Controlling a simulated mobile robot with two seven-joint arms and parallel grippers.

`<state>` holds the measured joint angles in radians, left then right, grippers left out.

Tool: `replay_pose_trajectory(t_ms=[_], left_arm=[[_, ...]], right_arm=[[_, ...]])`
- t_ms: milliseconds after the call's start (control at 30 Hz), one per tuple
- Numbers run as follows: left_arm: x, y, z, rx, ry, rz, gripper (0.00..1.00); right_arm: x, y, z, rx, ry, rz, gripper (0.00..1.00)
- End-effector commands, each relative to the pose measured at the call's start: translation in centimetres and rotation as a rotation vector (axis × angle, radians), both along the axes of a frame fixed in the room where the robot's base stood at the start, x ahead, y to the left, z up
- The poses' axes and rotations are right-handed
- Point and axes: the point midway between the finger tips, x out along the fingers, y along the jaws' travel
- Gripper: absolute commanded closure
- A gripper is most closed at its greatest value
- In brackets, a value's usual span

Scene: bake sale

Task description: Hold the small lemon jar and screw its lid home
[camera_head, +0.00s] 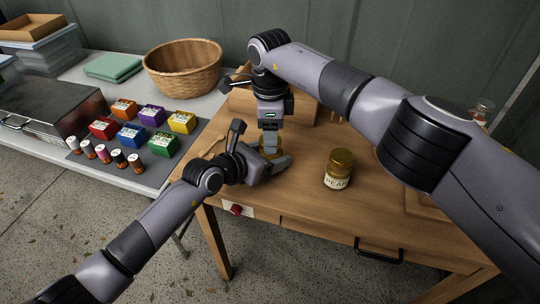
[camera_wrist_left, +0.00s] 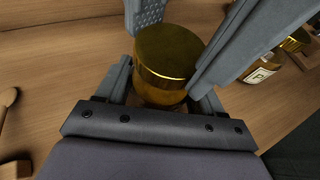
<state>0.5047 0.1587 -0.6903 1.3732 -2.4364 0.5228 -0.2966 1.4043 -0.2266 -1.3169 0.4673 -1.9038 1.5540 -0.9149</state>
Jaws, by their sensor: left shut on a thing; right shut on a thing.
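The small lemon jar (camera_head: 270,153) stands over the wooden table, mostly hidden by my grippers in the head view. In the left wrist view its amber body (camera_wrist_left: 158,97) is between the fingers of my left gripper (camera_head: 268,162), which is shut on it. A gold lid (camera_wrist_left: 168,52) sits on top of the jar and looks level; how far it is screwed on I cannot tell. My right gripper (camera_head: 270,138) points down from above, with its fingers on either side of the lid, shut on it. The jar's label is hidden.
A jar labelled PEAR (camera_head: 339,171) with a gold lid stands to the right on the table (camera_head: 310,205). A wooden box (camera_head: 243,103) is behind. On the left table are coloured boxes, small bottles, a metal case (camera_head: 60,100) and a wicker basket (camera_head: 183,72).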

Motion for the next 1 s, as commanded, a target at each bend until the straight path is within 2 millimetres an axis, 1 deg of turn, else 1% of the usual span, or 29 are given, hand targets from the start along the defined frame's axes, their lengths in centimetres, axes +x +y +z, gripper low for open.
replay_pose_trajectory(t_ms=[100,1000], left_arm=[[0.0,0.04,-0.06,0.0,0.001,0.001,1.0],[0.04,0.09,-0.07,0.001,0.002,0.003,1.0]], right_arm=[[0.01,-0.09,0.0,-0.002,0.0,-0.186,0.84],[-0.07,0.0,-0.12,-0.003,0.0,-1.606,0.84]])
